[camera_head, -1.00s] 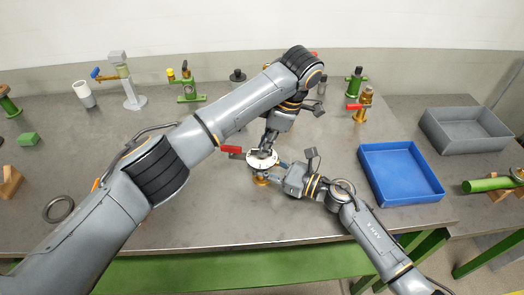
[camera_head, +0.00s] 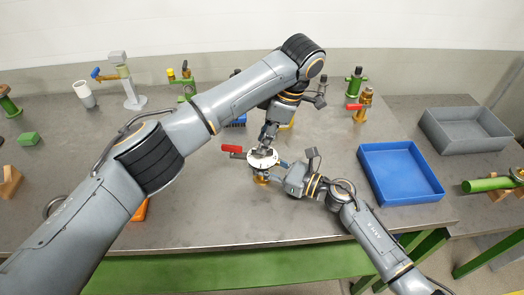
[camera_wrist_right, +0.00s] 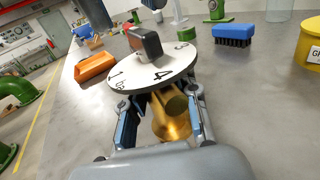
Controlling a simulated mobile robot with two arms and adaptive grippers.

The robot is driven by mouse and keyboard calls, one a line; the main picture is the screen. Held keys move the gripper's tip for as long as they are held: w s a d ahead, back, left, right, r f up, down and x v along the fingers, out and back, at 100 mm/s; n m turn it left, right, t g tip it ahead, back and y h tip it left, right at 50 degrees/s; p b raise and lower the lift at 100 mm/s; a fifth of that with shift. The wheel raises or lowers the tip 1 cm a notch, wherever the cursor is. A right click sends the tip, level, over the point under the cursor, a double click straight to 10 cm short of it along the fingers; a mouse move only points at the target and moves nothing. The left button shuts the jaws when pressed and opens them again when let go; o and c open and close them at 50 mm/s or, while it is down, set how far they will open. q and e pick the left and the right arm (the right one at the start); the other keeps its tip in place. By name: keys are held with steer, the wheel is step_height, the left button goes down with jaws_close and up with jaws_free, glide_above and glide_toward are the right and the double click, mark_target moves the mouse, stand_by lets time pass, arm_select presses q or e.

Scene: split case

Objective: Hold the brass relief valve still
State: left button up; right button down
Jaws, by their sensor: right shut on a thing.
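The brass relief valve (camera_head: 261,179) stands upright near the middle of the table, with a white numbered dial (camera_head: 263,162) on top and a red lever (camera_head: 231,148) pointing left. In the right wrist view its brass body (camera_wrist_right: 172,118) sits between the fingers of my right gripper (camera_wrist_right: 160,104), under the dial (camera_wrist_right: 150,72). My right gripper (camera_head: 271,173) is shut on the valve from the right. My left gripper (camera_head: 265,147) is just at the dial's far edge in the head view; its fingertips are too small to read, and I cannot tell whether it touches.
A blue tray (camera_head: 401,173) lies to the right, with a grey tray (camera_head: 465,131) beyond it. A blue brush (camera_wrist_right: 233,34), a yellow container (camera_wrist_right: 309,45) and an orange part (camera_wrist_right: 95,66) show around the valve. My left arm spans the table's left half. The table front is clear.

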arm_select(q)
steer(key=shift+r, duration=1.85)
